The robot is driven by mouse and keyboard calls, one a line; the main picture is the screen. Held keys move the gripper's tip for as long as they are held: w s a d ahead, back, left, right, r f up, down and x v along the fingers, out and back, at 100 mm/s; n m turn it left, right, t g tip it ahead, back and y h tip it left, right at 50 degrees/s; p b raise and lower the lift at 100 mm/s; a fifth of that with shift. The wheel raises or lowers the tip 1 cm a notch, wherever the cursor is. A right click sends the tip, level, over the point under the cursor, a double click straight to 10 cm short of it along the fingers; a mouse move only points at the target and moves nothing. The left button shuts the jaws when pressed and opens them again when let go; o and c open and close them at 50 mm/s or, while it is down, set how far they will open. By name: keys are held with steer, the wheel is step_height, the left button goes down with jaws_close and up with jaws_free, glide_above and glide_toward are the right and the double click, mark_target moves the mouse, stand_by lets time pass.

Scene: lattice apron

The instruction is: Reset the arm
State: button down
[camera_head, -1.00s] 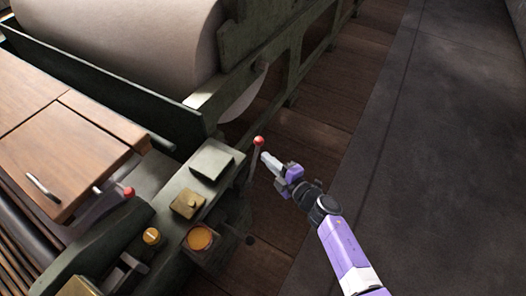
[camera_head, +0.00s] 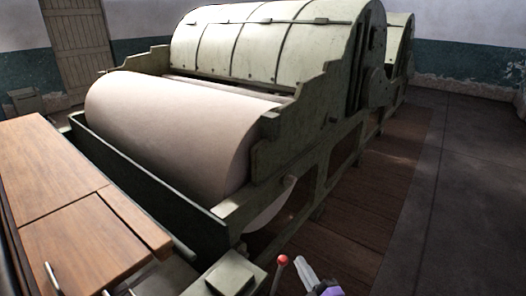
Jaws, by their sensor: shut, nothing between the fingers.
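My gripper (camera_head: 309,273) shows at the bottom edge of the head view, with a pale finger part and a purple body. It is shut and empty. It is just right of a lever with a red ball knob (camera_head: 282,260), with a narrow gap between them in the picture. The rest of my arm is below the frame.
A large green machine (camera_head: 300,165) with a big pale roll (camera_head: 175,135) fills the middle. A wooden table top (camera_head: 75,215) with a metal handle is at the left. The dark floor (camera_head: 450,210) at the right is clear. A wooden door (camera_head: 82,45) is at the back left.

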steer(key=s+d+r+m+g+h+b, duration=0.1)
steer(key=s+m, duration=0.4)
steer(key=s, duration=1)
steer(key=s+d+r+m+h+b, duration=0.1)
steer(key=s+d+r+m+h, duration=0.2)
steer(key=s, duration=1.3)
steer(key=s+d+r+m+g+h+b, duration=0.1)
steer(key=s+d+r+m+h, duration=0.2)
steer(key=s+m, duration=0.5)
steer(key=s+d, duration=0.1)
steer(key=s, duration=0.7)
steer(key=shift+s+d+r+m+g, duration=0.15)
steer(key=shift+d+r+m+g, duration=0.1)
steer(key=shift+d+m+g, duration=0.1)
